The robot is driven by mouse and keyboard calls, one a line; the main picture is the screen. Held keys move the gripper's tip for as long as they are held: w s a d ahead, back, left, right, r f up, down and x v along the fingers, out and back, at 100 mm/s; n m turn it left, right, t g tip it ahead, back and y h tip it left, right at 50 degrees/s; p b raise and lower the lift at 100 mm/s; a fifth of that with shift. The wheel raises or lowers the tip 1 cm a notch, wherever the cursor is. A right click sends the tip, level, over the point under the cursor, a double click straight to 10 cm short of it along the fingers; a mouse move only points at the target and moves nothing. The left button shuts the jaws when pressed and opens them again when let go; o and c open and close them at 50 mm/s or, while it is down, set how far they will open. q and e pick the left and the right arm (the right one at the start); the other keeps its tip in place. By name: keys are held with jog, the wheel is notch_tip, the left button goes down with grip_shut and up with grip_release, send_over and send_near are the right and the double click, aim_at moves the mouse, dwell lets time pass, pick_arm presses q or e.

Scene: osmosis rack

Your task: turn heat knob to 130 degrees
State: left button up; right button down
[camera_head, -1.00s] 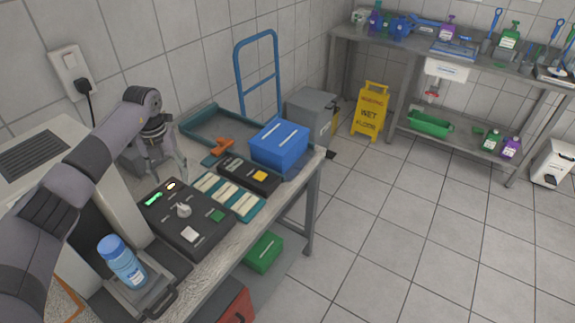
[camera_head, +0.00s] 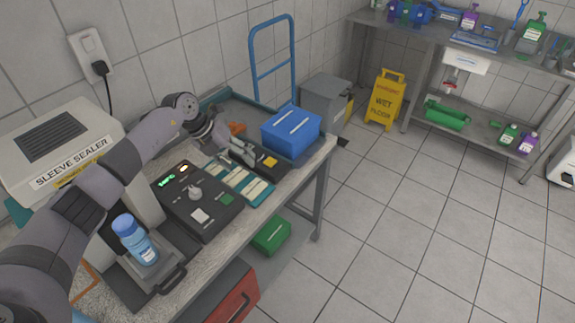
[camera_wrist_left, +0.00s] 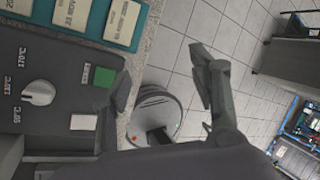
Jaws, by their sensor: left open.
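The heat knob (camera_head: 195,193) is a light grey knob on the black control box (camera_head: 178,208), behind the blue bottle. It also shows at the left of the left wrist view (camera_wrist_left: 38,93), among small temperature marks including 170°C; its exact setting is hard to read. My left gripper (camera_head: 248,157) is open and empty, beyond the box in the head view, over the area of the label cards. In the left wrist view its two fingers (camera_wrist_left: 160,68) are spread apart, right of the knob and not touching it. My right gripper is in neither view.
A green button (camera_wrist_left: 104,77) and a white button (camera_wrist_left: 83,122) sit beside the knob. A blue-capped bottle (camera_head: 140,243) stands in front of the box. Label cards (camera_head: 243,180) and a blue bin (camera_head: 290,128) lie beyond. The sleeve sealer (camera_head: 55,140) is at left.

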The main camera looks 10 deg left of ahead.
pick_arm(q)
jog(key=d+r+n+t+h, duration=0.1)
jog(key=d+t+h, duration=0.3)
jog(key=d, duration=1)
jog(key=shift+w+d+r+h+b, duration=0.25)
jog(key=shift+h+b, duration=0.15)
jog(key=shift+h, duration=0.8)
